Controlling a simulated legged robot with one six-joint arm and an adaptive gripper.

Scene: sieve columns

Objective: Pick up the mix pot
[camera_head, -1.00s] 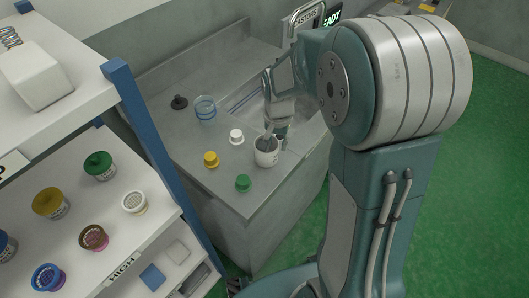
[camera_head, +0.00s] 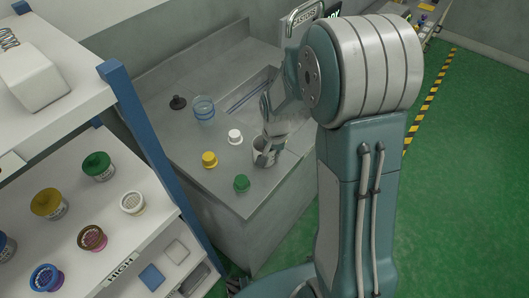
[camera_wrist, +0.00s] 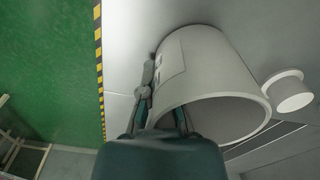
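The mix pot, a pale grey-white open cup (camera_head: 259,158), stands upright near the front edge of the grey counter. In the wrist view the pot (camera_wrist: 205,65) fills the middle, with its open mouth facing the camera. My gripper (camera_head: 268,147) is down at the pot's rim, and its fingers partly cover the pot in the head view. In the wrist view my gripper (camera_wrist: 163,105) straddles the pot's wall, with one finger along the outside and the other inside the mouth. The fingers look apart, and firm contact with the wall cannot be made out.
Near the pot are a white lid (camera_head: 235,136), a yellow lid (camera_head: 209,160) and a green lid (camera_head: 241,183). A clear beaker (camera_head: 204,109) and a black knob-like piece (camera_head: 178,102) stand further back. A blue-posted shelf (camera_head: 150,140) with several jars is at left.

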